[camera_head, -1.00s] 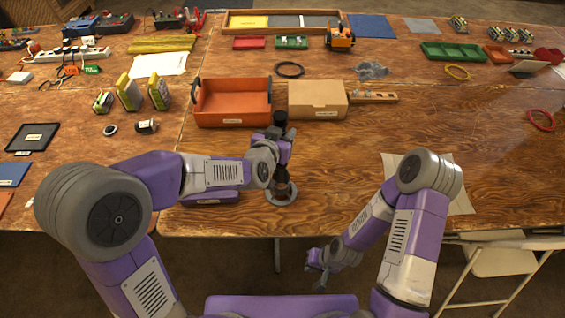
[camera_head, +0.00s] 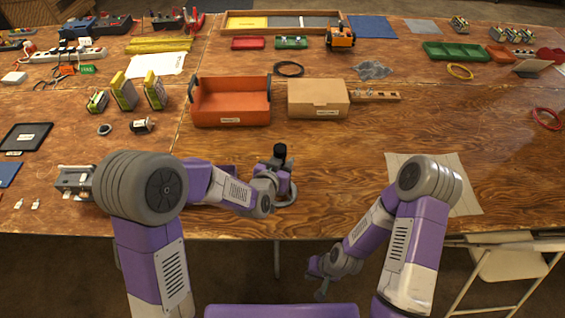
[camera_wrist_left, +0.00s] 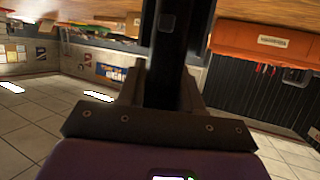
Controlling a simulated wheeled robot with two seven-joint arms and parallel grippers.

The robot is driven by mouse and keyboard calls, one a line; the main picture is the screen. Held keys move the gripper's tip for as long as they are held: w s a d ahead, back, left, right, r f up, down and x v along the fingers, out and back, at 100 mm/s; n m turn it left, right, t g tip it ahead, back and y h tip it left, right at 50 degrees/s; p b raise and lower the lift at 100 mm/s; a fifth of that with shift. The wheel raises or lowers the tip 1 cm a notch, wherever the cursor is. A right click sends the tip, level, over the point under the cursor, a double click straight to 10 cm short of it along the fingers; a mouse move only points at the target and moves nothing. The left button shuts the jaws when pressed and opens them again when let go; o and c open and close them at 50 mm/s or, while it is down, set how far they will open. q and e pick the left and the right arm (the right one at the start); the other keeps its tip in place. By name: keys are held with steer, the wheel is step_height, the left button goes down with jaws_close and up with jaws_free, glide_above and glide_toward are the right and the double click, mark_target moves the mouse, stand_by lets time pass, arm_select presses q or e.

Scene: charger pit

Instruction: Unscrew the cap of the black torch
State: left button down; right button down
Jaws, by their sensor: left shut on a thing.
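The black torch (camera_head: 280,151) stands upright near the table's front edge, with its dark top showing above my left gripper (camera_head: 284,177). Its lower part is mostly hidden behind the gripper and wrist. I cannot make out a seam between cap and body. My right gripper (camera_head: 319,278) hangs low in front of the table, away from the torch; its jaw opening is unclear.
An orange tray (camera_head: 230,114) and a cardboard box (camera_head: 318,98) stand behind the torch. A paper sheet (camera_head: 465,190) lies to the right, partly under my right arm. A grey box (camera_head: 75,178) lies at the left. The table between the torch and the sheet is clear.

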arm_select(q)
steer(key=shift+f+b, duration=0.2)
steer(key=shift+b, duration=0.1)
steer(key=c, duration=0.7)
jaws_free()
steer(key=shift+c, duration=0.2)
steer(key=shift+r+p, duration=0.1)
steer(key=shift+p, duration=0.3)
steer(key=p+v, duration=0.1)
steer(key=v, duration=0.6)
steer(key=shift+s+r, duration=0.2)
steer(key=shift+s, duration=0.05)
